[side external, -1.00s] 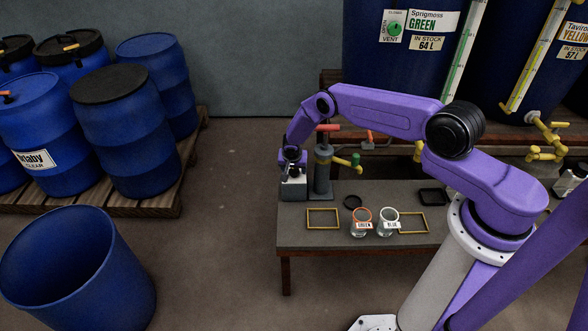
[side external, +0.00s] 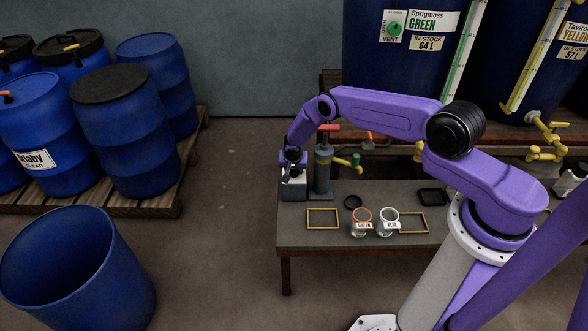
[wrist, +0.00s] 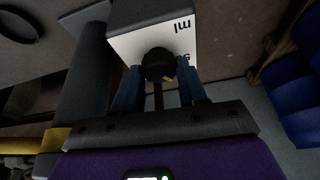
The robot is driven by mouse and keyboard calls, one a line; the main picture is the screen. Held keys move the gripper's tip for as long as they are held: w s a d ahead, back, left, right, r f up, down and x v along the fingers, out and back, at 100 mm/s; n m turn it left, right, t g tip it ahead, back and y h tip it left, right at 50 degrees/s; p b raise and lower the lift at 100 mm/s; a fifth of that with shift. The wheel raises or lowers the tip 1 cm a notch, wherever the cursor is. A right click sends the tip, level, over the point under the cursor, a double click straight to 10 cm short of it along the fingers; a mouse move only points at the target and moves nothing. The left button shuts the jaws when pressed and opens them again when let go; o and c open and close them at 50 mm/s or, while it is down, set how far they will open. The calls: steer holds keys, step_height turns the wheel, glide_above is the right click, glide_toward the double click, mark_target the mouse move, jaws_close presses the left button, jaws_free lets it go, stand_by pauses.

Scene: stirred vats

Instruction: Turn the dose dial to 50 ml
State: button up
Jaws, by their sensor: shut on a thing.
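The dose dial (wrist: 158,64) is a black knob with a small yellow mark, on a white face printed "ml" in the wrist view. My gripper (wrist: 160,85) has its two dark blue fingers shut on the dial, one on each side. In the side view my gripper (side external: 293,172) is at the front of the grey dial box (side external: 294,191), at the bench's left end. The rest of the dial's scale is mostly hidden by the knob and fingers, so I cannot read its setting.
A grey dispenser column (side external: 322,172) with a red handle and yellow spout stands right beside the box. Two glass beakers, one orange-rimmed (side external: 361,226) and one white-rimmed (side external: 387,226), stand on the bench (side external: 320,239) between yellow frames. An open blue barrel (side external: 75,275) is at the lower left.

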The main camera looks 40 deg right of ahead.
steer(key=shift+s+d+n+t+y, duration=0.1)
steer(key=shift+n+t+y, duration=0.3)
steer(key=shift+n, duration=1)
steer(key=shift+s+n+t+y, duration=0.1)
steer(key=shift+n+y, duration=0.5)
steer(key=shift+n, duration=0.8)
steer(key=o, duration=1.1)
steer(key=shift+c, duration=0.2)
steer(key=shift+w+r, duration=0.1)
steer(key=shift+r, duration=0.55)
steer(key=v, duration=1.6)
steer(key=shift+s, duration=0.4)
steer(key=shift+f, duration=0.1)
